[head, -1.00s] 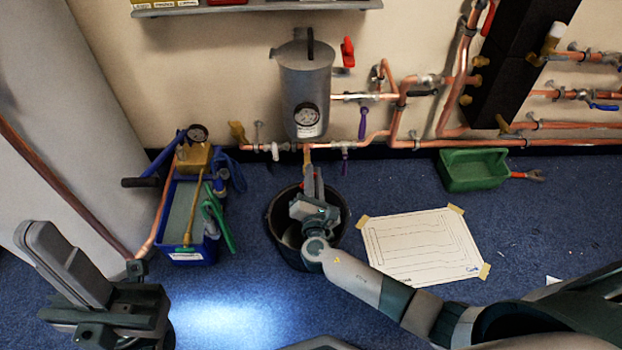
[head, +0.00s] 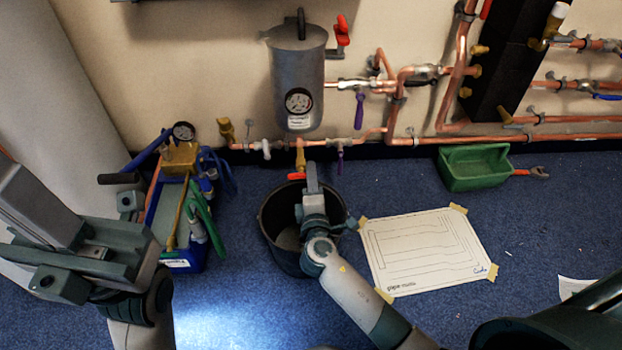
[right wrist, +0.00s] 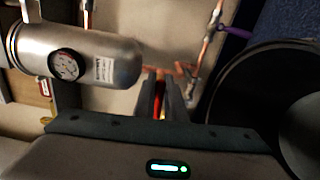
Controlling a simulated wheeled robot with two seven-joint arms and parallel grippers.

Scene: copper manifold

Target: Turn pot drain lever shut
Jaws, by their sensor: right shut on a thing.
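The grey pot (head: 298,85) with a round gauge is fixed to the wall and shows in the right wrist view (right wrist: 105,55). Below it is a brass drain valve (head: 300,155) with a red drain lever (head: 297,177), which lies about crosswise in the head view. My right gripper (head: 312,180) is shut on the lever, just above the black bucket (head: 268,235). In the right wrist view a bit of the red lever (right wrist: 160,106) shows between my right fingers (right wrist: 160,98), which hide the rest.
Copper pipes (head: 460,141) with purple-handled valves run along the wall. A blue tote (head: 180,255) of tools stands left of the bucket. A green tray (head: 470,168) and a taped paper drawing (head: 425,250) lie to the right.

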